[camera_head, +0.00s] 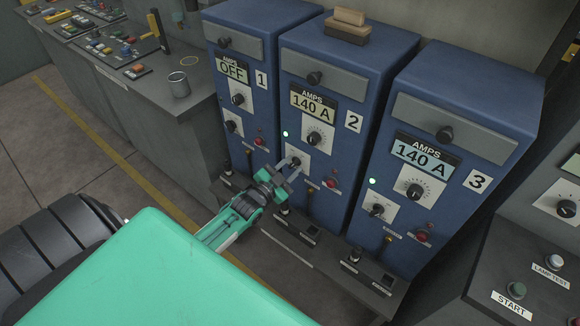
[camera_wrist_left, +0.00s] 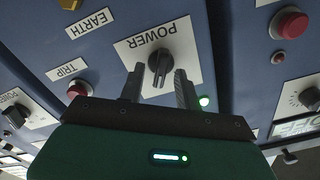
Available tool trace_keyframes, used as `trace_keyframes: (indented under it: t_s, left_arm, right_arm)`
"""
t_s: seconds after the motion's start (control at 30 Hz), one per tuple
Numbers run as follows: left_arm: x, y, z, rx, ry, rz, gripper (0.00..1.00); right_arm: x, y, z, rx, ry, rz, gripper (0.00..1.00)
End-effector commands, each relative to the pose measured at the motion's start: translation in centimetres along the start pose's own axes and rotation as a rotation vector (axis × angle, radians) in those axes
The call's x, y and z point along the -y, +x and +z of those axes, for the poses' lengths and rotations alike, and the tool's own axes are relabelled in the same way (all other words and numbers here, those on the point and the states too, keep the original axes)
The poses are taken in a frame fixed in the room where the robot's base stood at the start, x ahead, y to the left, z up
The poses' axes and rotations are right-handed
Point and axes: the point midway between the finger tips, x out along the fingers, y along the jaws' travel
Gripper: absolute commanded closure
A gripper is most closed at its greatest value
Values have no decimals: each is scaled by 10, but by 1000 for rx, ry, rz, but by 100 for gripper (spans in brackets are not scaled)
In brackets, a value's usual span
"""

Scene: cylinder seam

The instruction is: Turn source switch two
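Source two is the middle blue cabinet (camera_head: 330,170), marked 2. Its display (camera_head: 313,104) reads 140 A and a small green lamp (camera_head: 285,134) is lit. My left gripper (camera_head: 288,164) is in front of its lower white plate, hiding much of the switch there. In the left wrist view the black POWER switch (camera_wrist_left: 160,65) sits on a white plate, upside down in the picture. My left gripper (camera_wrist_left: 159,88) is open, with one finger on each side of the switch; I cannot tell whether they touch it. My right gripper is not in view.
Source one (camera_head: 228,115) at left reads OFF. Source three (camera_head: 430,190) at right reads 140 A with a green lamp lit. A red button (camera_head: 330,182) is close right of my left gripper. A ledge (camera_head: 310,248) with small fittings runs below the cabinets.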

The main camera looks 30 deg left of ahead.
Motion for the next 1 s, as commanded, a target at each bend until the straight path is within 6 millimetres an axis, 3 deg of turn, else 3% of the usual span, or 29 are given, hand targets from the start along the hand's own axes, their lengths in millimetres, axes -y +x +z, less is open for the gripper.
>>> trace_keyframes:
  t_s: [0.27, 0.43, 0.47, 1.0]
  left_arm:
    - [0, 1, 0, 0, 0, 0, 66]
    - [0, 1, 0, 0, 0, 0, 98]
    - [0, 1, 0, 0, 0, 0, 100]
    - [1, 1, -1, 0, -126, 1, 100]
  right_arm:
    - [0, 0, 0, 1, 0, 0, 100]
    - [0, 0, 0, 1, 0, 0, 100]
    - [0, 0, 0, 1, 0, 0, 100]
    - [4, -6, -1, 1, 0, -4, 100]
